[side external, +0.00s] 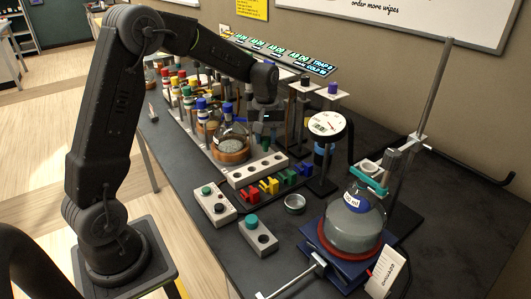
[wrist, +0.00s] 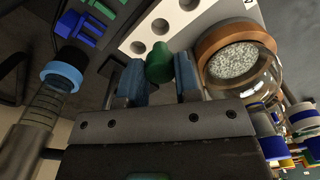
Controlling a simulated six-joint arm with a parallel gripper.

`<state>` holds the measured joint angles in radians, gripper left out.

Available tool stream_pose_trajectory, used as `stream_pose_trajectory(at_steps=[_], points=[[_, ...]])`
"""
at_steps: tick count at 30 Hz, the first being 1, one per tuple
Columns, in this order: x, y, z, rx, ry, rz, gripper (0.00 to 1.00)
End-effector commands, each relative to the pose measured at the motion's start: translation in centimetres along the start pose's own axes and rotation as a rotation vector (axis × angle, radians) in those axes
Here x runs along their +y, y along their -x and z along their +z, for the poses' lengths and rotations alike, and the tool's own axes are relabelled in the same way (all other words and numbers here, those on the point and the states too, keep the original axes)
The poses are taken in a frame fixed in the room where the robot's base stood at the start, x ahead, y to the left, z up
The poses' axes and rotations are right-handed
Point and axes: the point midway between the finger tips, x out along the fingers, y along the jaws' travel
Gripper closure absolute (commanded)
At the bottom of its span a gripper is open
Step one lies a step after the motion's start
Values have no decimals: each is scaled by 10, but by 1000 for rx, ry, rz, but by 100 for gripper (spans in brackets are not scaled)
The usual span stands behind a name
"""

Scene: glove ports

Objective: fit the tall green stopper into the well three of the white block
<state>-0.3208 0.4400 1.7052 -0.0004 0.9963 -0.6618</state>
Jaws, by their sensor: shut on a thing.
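My gripper (wrist: 159,82) is shut on the tall green stopper (wrist: 158,62), which sits between its two blue-grey fingers in the wrist view. The white block (wrist: 125,45) lies just beyond the stopper there, with a row of round wells, several of them visible and empty. The stopper's tip overlaps the block's near edge in that view; I cannot tell its height above it. In the side view the white block (side external: 235,186) lies on the bench, in front of and below my gripper (side external: 264,136). The stopper is not clear in the side view.
A round flask (side external: 232,133) in a cork ring stands close to the block's left; the ring (wrist: 205,50) also shows in the wrist view. Coloured clips (side external: 270,186) lie in front. A dial stand (side external: 327,124) is to the right.

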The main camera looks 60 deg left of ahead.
Motion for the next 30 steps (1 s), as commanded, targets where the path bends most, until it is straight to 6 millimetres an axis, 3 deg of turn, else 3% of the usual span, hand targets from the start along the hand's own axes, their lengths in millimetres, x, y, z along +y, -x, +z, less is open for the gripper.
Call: stream_pose_trajectory(at_steps=[14,30], points=[[0,-53,0,-2,0,-1,92],[0,-62,0,0,0,0,92]])
